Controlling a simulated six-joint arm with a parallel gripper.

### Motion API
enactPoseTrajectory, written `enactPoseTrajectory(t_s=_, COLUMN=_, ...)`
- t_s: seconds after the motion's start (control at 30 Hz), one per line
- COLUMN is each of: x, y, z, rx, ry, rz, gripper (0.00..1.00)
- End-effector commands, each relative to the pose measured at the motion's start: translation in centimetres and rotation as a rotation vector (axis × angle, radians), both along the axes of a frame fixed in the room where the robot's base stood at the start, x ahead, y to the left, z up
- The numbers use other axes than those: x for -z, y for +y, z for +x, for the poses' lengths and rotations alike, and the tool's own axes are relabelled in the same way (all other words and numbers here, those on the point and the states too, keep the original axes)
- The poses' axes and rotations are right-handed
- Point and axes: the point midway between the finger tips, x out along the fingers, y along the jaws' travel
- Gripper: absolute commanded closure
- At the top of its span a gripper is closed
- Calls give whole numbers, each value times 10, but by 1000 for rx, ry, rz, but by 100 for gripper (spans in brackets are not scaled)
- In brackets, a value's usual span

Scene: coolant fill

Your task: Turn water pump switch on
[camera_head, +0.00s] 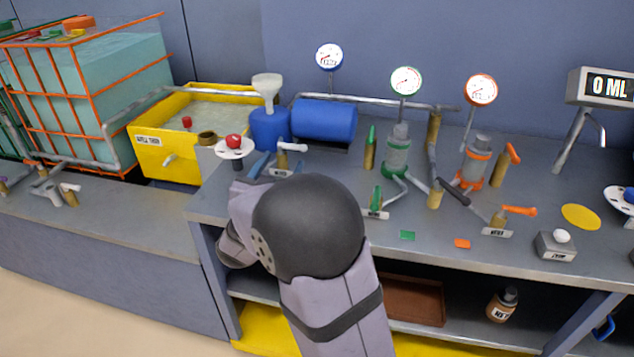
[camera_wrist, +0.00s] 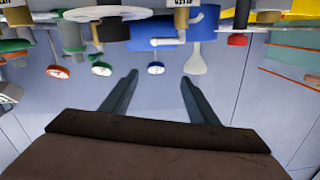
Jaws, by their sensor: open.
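A red knob (camera_head: 234,142) sits on a round white plate (camera_head: 235,152) at the bench's left end, in front of the yellow tub. I cannot read a label that marks it as the water pump switch. My gripper (camera_head: 262,166) is just right of this plate, partly hidden behind my dark wrist. In the wrist view my gripper (camera_wrist: 160,80) has its two dark fingers wide apart with nothing between them. A blue cylindrical tank (camera_head: 325,121) stands behind; it also shows in the upside-down wrist view (camera_wrist: 202,24).
A white funnel (camera_head: 267,84) and a white-handled valve (camera_head: 290,146) stand close to my gripper. The yellow tub (camera_head: 165,152) is at the left. Green and orange pumps, valves and gauges (camera_head: 405,81) fill the right. The front bench strip is mostly clear.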

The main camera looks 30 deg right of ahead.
Motion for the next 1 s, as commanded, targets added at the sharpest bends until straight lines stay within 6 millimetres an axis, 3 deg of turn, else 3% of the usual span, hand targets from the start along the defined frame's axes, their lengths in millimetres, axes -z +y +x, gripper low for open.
enactPoseTrajectory(t_s=0.07, x=0, y=-16, z=-13, rx=105, ry=-37, rz=-53, gripper=46)
enactPoseTrajectory(t_s=0.13, x=17, y=-26, z=-26, rx=181, ry=-23, rz=-97, gripper=46)
enactPoseTrajectory(t_s=0.3, x=49, y=-32, z=-38, rx=214, ry=59, rz=-129, gripper=46)
enactPoseTrajectory(t_s=0.43, x=63, y=-33, z=-42, rx=219, ry=102, rz=-139, gripper=46)
enactPoseTrajectory(t_s=0.77, x=67, y=-37, z=-42, rx=223, ry=122, rz=-144, gripper=46)
enactPoseTrajectory(t_s=1.0, x=68, y=-57, z=-29, rx=224, ry=122, rz=-144, gripper=46)
